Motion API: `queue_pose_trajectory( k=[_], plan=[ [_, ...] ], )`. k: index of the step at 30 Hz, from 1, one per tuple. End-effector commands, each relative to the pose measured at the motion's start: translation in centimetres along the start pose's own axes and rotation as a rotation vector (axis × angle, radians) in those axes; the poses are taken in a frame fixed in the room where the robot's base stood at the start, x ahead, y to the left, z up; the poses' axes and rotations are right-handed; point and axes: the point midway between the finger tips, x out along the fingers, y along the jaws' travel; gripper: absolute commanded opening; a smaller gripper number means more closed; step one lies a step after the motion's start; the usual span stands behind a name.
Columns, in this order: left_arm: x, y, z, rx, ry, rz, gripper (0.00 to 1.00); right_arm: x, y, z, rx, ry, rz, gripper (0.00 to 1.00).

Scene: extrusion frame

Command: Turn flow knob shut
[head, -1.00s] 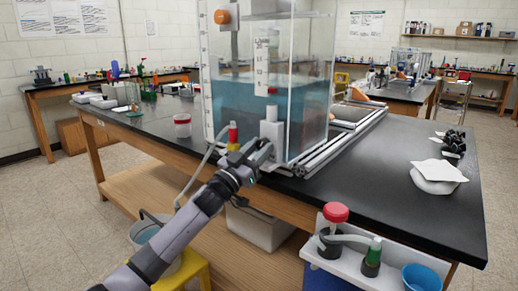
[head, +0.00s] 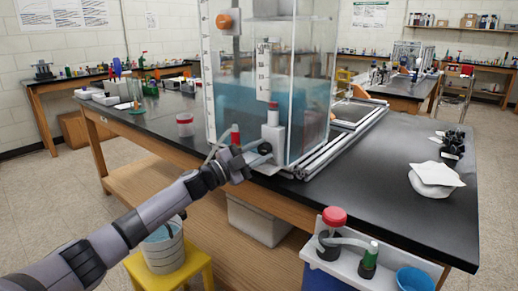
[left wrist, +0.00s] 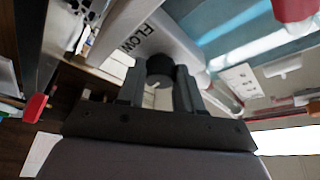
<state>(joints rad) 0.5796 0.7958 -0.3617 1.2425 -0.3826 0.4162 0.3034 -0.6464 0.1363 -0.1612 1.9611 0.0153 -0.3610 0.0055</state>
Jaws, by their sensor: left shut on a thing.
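The flow knob (left wrist: 160,68) is a dark round knob beside a white block lettered FLOW (left wrist: 146,38) in the left wrist view. My left gripper (left wrist: 158,90) has one finger on each side of the knob and is shut on it. In the head view my left gripper (head: 238,160) is at the front lower corner of the clear water tank (head: 240,100), by the white valve block (head: 272,134). The knob's pointer or marking cannot be made out. My right gripper is not in view.
A red-capped fitting (head: 235,134) with a hose stands close to my left gripper. A bucket (head: 163,247) sits on a yellow stool (head: 190,272) below the bench. A white shelf with bottles (head: 380,258) is at the front right.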

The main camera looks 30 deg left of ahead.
Motion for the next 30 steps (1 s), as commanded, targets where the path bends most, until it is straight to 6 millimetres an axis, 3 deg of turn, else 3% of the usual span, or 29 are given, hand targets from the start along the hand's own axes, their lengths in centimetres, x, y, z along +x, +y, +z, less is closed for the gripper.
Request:
queue_pose_trajectory(
  k=[9, 27, 28, 30],
  plan=[
    [-0.01, -0.15, 0.01, 0.130, -0.002, 0.055, 0.05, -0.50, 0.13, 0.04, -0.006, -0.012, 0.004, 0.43],
    [-0.01, -0.07, 0.03, 0.164, -0.001, 0.068, 0.05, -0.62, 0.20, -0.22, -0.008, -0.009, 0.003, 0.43],
    [-0.01, -0.07, 0.03, 0.164, -0.001, 0.068, 0.45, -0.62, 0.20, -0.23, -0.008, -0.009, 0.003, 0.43],
    [-0.01, -0.07, 0.02, 0.163, -0.001, 0.068, 0.61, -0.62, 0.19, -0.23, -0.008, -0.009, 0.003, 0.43]
  ],
)
